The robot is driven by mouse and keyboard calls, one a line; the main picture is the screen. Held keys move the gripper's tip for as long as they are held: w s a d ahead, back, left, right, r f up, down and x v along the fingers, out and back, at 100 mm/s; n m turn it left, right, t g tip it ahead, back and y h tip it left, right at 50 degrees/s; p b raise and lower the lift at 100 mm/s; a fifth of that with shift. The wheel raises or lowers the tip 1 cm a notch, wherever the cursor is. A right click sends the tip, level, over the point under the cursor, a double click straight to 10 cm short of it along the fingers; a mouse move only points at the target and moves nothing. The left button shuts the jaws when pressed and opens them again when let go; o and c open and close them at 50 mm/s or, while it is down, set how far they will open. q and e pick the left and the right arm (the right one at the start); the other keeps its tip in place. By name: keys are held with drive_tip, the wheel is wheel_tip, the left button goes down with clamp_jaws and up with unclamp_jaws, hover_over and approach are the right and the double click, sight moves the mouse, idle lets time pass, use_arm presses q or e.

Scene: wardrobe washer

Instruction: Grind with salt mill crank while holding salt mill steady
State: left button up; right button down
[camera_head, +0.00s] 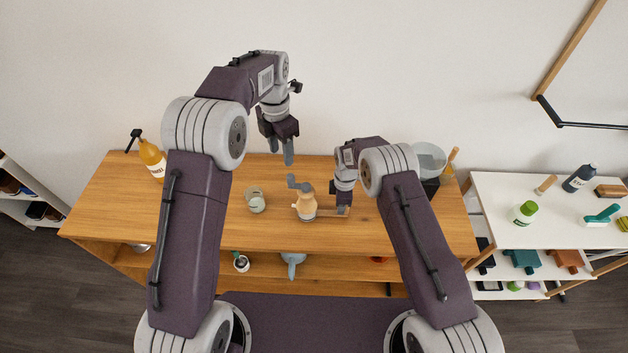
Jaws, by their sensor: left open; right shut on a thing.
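The salt mill (306,204) stands upright on the wooden counter, with a tan body and a grey-blue crank (298,183) on top. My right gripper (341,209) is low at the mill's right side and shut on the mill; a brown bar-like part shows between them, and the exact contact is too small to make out. My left gripper (288,157) is open and empty, pointing down, above and behind the crank and apart from it.
A small pale jar (255,199) stands left of the mill. A yellow bottle (152,158) is at the counter's back left. A clear container (429,160) stands at the back right. A white table (497,205) with bottles and brushes is further right.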

sight(291, 175)
idle(0.4)
use_arm(q)
drive_tip(key=f+m, duration=0.2)
drive_tip(key=f, duration=0.1)
drive_tip(key=d+f+m, duration=0.1)
drive_tip(key=f+m, duration=0.1)
drive_tip(key=f, duration=0.2)
drive_tip(key=d+f+m, duration=0.1)
drive_tip(key=f+m, duration=0.1)
drive_tip(key=f, duration=0.2)
idle(0.4)
drive_tip(key=c, duration=0.8)
